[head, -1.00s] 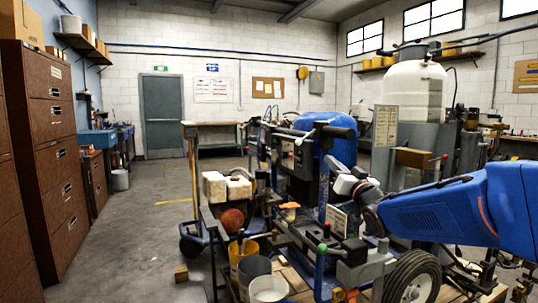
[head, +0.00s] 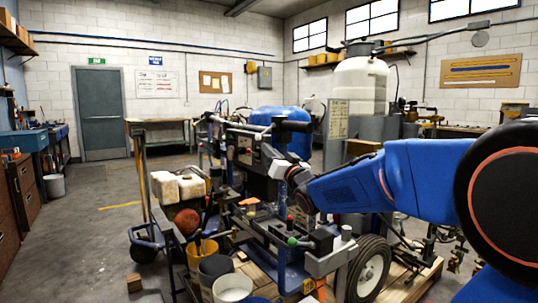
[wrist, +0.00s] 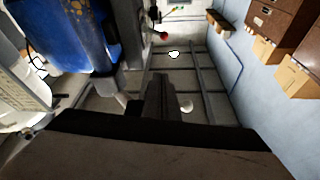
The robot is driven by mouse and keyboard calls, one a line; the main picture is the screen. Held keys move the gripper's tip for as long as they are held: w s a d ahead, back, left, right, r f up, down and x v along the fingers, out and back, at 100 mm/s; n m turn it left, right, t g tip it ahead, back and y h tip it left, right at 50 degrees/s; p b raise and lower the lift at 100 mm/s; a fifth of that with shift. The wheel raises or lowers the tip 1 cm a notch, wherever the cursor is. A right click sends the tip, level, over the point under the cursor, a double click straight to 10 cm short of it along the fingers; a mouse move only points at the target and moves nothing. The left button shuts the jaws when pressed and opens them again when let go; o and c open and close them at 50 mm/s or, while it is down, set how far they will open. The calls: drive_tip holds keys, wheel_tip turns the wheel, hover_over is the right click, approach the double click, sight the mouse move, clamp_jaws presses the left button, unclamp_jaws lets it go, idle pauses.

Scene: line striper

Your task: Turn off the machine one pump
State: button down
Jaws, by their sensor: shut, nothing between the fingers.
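The line striper (head: 262,240) stands at the middle of the head view, with a blue tank (head: 284,122) behind its frame. A red knob (head: 290,218) and a green knob (head: 292,241) show on its front. I cannot tell which part is the machine one pump or its switch. Large blue and grey parts (wrist: 72,35) fill the upper left there. Contact with the machine cannot be told.
Buckets, a yellow one (head: 201,257) and a white one (head: 232,288), stand at the striper's near side. A black wheel (head: 370,268) and a wooden pallet (head: 412,280) are at its right. Open floor (head: 90,240) lies to the left.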

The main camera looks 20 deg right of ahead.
sight(255, 150)
drive_tip(key=w+a, duration=0.1)
drive_tip(key=w, duration=0.1)
drive_tip(key=w+a, duration=0.1)
drive_tip(key=w, duration=0.2)
drive_tip(key=w+f, duration=0.1)
drive_tip(key=w, duration=0.2)
drive_tip(key=shift+a+f, duration=0.1)
drive_tip(key=shift+a, duration=0.3)
